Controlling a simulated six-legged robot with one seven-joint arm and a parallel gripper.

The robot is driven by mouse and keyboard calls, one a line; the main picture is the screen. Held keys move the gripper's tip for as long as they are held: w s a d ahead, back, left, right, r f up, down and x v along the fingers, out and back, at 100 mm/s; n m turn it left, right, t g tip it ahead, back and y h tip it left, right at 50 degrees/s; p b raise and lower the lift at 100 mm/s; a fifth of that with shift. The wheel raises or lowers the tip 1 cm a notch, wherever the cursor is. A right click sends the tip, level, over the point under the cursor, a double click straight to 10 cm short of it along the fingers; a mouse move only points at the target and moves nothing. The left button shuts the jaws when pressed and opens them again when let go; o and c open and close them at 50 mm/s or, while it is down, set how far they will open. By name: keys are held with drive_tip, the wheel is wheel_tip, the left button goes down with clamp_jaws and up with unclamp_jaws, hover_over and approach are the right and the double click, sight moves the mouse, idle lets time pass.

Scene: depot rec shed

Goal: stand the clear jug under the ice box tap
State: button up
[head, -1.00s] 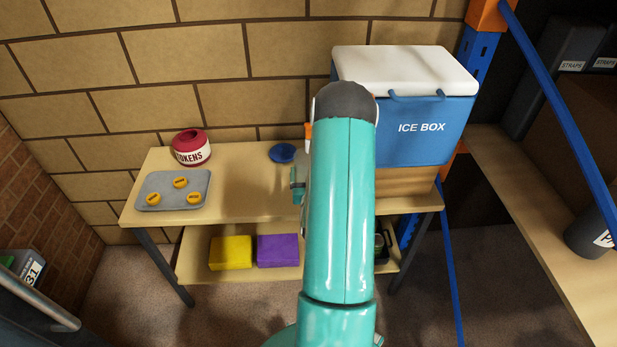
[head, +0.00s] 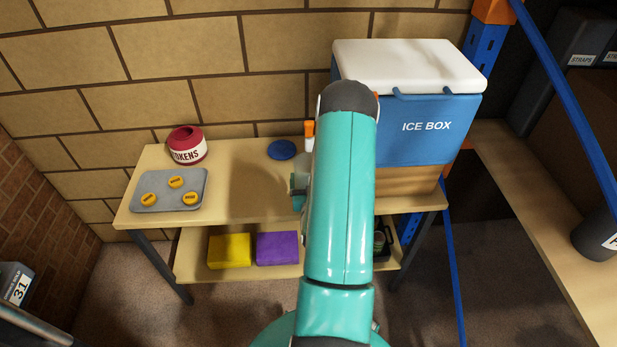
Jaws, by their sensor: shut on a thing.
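The blue ice box (head: 425,130) with a white lid stands on a wooden block (head: 408,181) at the right end of the table. A small orange and white piece (head: 309,129) shows just left of my arm, near the box; it may be the tap, but I cannot tell. My teal arm reaches across the middle of the view. A small teal and grey part of it shows on its left side, over the table. My gripper's fingers are hidden behind the arm.
The table (head: 235,208) holds a red and white tokens pot (head: 187,146), a grey tray (head: 190,204) with yellow discs and a blue disc (head: 282,150). Yellow (head: 230,251) and purple (head: 277,248) blocks lie on the lower shelf. A blue rack post and wooden shelf (head: 540,215) stand at right.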

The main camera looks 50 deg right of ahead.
drive_tip(key=shift+s+a+r, duration=0.1)
drive_tip(key=shift+s+r, duration=0.05)
drive_tip(key=shift+f, duration=0.25)
drive_tip(key=o, duration=1.1)
drive_tip(key=shift+r, duration=0.1)
drive_tip(key=shift+a, duration=0.15)
drive_tip(key=v, duration=1.1)
drive_tip(key=shift+s+a, duration=0.2)
drive_tip(key=shift+s, duration=0.15)
